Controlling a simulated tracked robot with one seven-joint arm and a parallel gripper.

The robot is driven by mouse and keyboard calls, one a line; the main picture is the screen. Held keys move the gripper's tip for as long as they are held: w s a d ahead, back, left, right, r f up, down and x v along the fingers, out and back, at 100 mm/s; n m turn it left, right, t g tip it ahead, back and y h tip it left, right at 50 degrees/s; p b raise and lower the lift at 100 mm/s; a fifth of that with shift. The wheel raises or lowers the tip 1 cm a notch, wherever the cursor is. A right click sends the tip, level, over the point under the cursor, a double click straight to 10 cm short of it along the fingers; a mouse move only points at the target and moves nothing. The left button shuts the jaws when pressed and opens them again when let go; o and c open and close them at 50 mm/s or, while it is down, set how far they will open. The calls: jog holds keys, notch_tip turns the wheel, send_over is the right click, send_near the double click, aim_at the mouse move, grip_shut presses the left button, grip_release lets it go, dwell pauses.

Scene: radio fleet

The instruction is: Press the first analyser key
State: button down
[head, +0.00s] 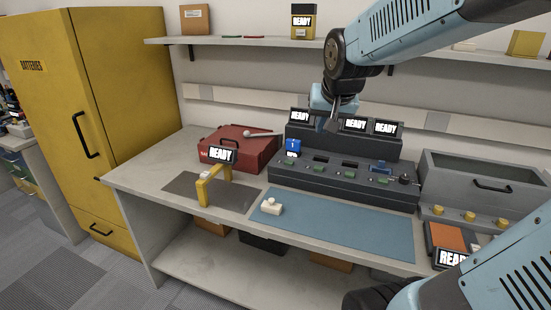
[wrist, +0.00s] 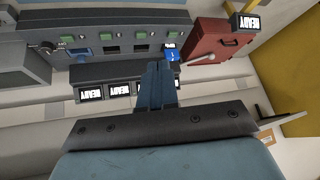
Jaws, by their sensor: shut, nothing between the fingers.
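A dark grey console (head: 345,176), which looks like the analyser, stands at the back of the bench. It has a row of small green keys and several READY screens. The leftmost green key (head: 289,167) sits below a blue block marked 1 (head: 293,145) in the first bay; in the wrist view this key (wrist: 171,34) is at the right end of the row. My gripper (head: 326,127) is shut and empty, above the console's back by the screens and apart from the keys. In the wrist view its fingers (wrist: 158,72) partly hide the screen row.
A grey bin (head: 480,178) stands right. The blue mat (head: 340,220) is mostly clear.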

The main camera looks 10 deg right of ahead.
jog(key=w+f+m+t, duration=0.1)
jog(key=w+f+m, duration=0.3)
jog(key=w, duration=1.1)
jog(key=m+t, duration=0.1)
jog(key=m, duration=0.1)
send_over(290, 163)
notch_tip(290, 163, down, 9)
jog(key=shift+w+d+y, duration=0.1)
jog(key=shift+w+y, duration=0.2)
jog(key=shift+y, duration=0.1)
jog(key=shift+f, duration=4.35)
jog(key=shift+f, duration=0.1)
jog(key=shift+s+f, duration=0.15)
jog(key=shift+f, duration=0.15)
